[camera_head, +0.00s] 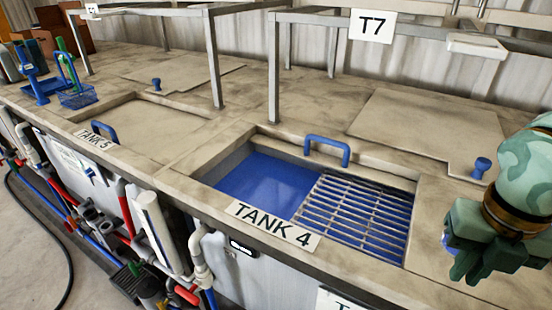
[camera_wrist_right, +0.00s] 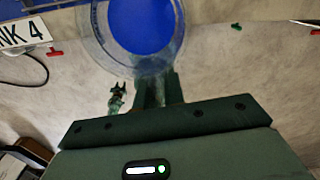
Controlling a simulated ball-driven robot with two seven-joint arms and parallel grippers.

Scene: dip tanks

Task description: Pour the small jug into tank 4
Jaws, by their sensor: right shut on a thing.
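Tank 4 (camera_head: 265,182) is open on its left half, where blue liquid shows. A metal grating (camera_head: 358,213) covers its right half. Its label (camera_head: 272,226) lies on the front rim and partly shows in the right wrist view (camera_wrist_right: 24,33). My right gripper (camera_head: 466,262) is right of the tank, beyond the grating. It is shut on the small jug, a clear round vessel with blue liquid inside (camera_wrist_right: 142,24) in the right wrist view. In the head view the jug (camera_head: 450,243) is almost wholly hidden behind the gripper. My left gripper is out of view.
A blue handle (camera_head: 327,149) stands at tank 4's back edge. A metal frame with a T7 sign (camera_head: 373,25) rises behind. Tank 5's lid (camera_head: 142,132) is to the left, and a blue basket (camera_head: 77,97) is beyond it. Pipes and valves run along the front.

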